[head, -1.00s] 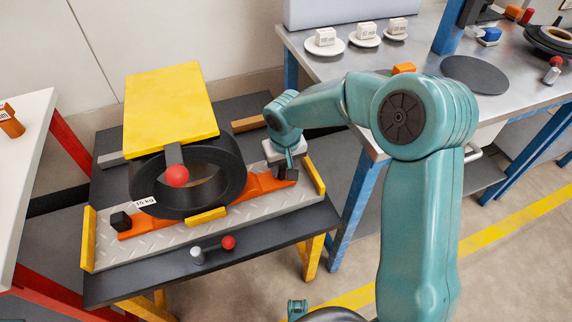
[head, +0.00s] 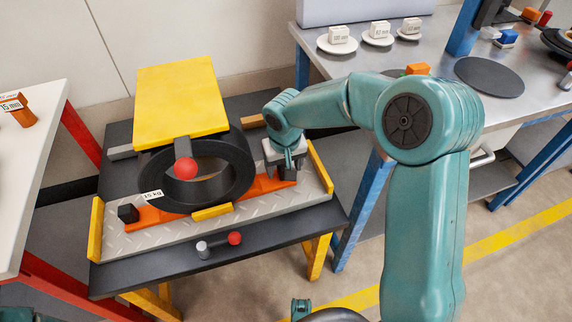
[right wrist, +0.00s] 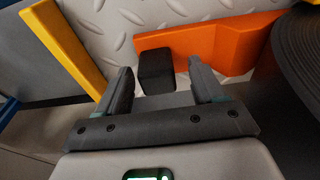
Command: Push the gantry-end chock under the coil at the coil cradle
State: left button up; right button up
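The black coil (head: 240,172), labelled 15 kg, stands upright on the grey tread-plate cradle (head: 250,212). An orange chock (head: 262,186) with a black block lies at the coil's right side, and another orange piece (head: 150,217) with a black block (head: 128,213) at its left. My right gripper (head: 287,172) is low over the cradle's right end. In the right wrist view, its fingers (right wrist: 162,88) are apart, with the black block (right wrist: 155,70) between and just beyond the tips. The orange chock (right wrist: 230,42) runs to the coil (right wrist: 300,60); contact is unclear. My left gripper is not seen.
Yellow stops (head: 320,168) close the cradle's ends. A steel bench (head: 430,62) with several items stands right.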

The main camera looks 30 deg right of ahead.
jog(key=s+d+r+p, duration=0.1)
jog(key=r+p, duration=0.3)
jog(key=r, duration=0.6)
jog(key=s+d+r+p, duration=0.1)
jog(key=r+p, duration=0.4)
jog(key=r, duration=0.6)
jog(key=shift+s+r, duration=0.15)
jog(key=shift+s, duration=0.4)
